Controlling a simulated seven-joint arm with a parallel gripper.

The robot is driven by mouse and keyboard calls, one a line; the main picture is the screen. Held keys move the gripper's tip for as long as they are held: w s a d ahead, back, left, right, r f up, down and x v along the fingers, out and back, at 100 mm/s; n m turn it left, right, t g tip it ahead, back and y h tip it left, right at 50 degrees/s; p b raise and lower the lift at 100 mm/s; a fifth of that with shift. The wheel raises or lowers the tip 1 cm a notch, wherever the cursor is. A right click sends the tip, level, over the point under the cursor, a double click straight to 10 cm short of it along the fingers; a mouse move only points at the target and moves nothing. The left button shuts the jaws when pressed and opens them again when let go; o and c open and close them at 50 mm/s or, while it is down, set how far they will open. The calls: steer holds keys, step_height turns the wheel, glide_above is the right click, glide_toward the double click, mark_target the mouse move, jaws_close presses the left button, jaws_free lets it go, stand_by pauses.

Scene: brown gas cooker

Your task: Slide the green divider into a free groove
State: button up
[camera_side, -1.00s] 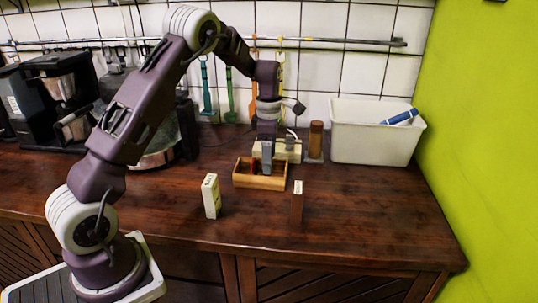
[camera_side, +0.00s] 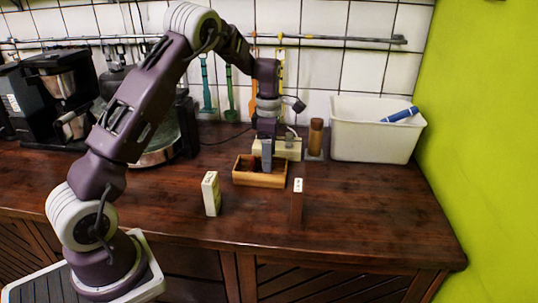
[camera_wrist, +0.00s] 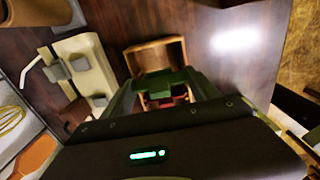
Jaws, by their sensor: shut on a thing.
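The wooden box (camera_wrist: 151,46) stands on the counter, and its rim also shows in the side view (camera_side: 258,180). My gripper (camera_side: 266,163) points down over this box. In the wrist view, my gripper (camera_wrist: 163,92) is shut on the green divider (camera_wrist: 160,80), which lies across the box opening between the fingers. A red divider (camera_wrist: 180,93) shows below the green one, inside the box. The green divider's lower edge and the grooves are hidden, so I cannot tell whether it sits in a groove.
A cream block (camera_side: 211,194) and a brown block (camera_side: 297,201) stand in front of the box. A cream device (camera_side: 291,150) and brown cylinder (camera_side: 316,137) stand behind it. A white bin (camera_side: 372,143) is at right. The counter's front right is clear.

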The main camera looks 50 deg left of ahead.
steer(key=shift+f, duration=0.3)
steer(key=shift+r, duration=0.35)
steer(key=shift+f, duration=0.4)
stand_by(0.9)
steer(key=shift+r, duration=0.15)
steer(key=shift+r, duration=0.25)
